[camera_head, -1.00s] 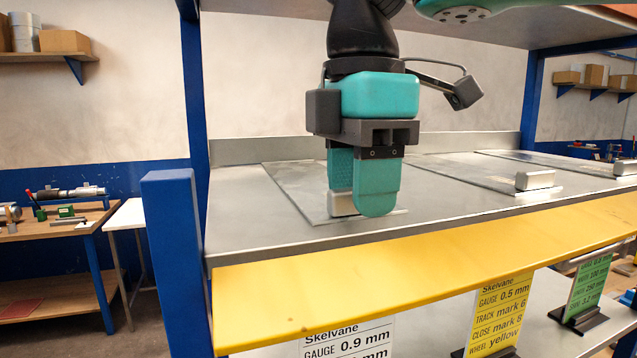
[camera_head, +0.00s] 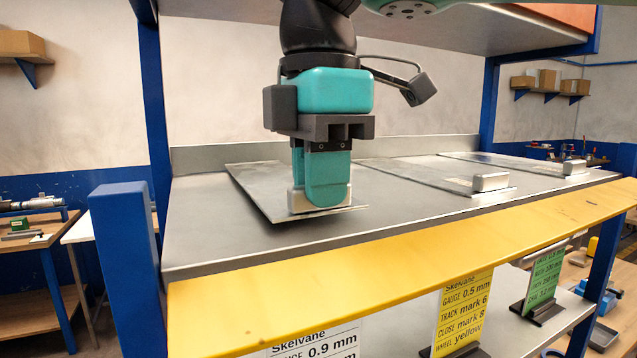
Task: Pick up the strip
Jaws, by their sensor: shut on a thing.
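Three thin grey metal strips with small pale blocks at their near ends lie side by side on the metal shelf. My gripper (camera_head: 322,190) points down and is shut on the block (camera_head: 296,201) of the leftmost strip (camera_head: 256,185). Its teal fingers hide most of that block. The near end of this strip looks slightly raised off the shelf, though the gap is hard to judge. The middle strip (camera_head: 425,174) and the right strip (camera_head: 530,163) lie flat, with their blocks free.
A yellow front edge (camera_head: 400,248) runs along the shelf (camera_head: 215,235). Blue posts (camera_head: 122,240) stand at the left. An upper shelf (camera_head: 450,35) hangs above. Below are "Skelvane" signs, including a yellow one (camera_head: 463,310) and a green one (camera_head: 543,282).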

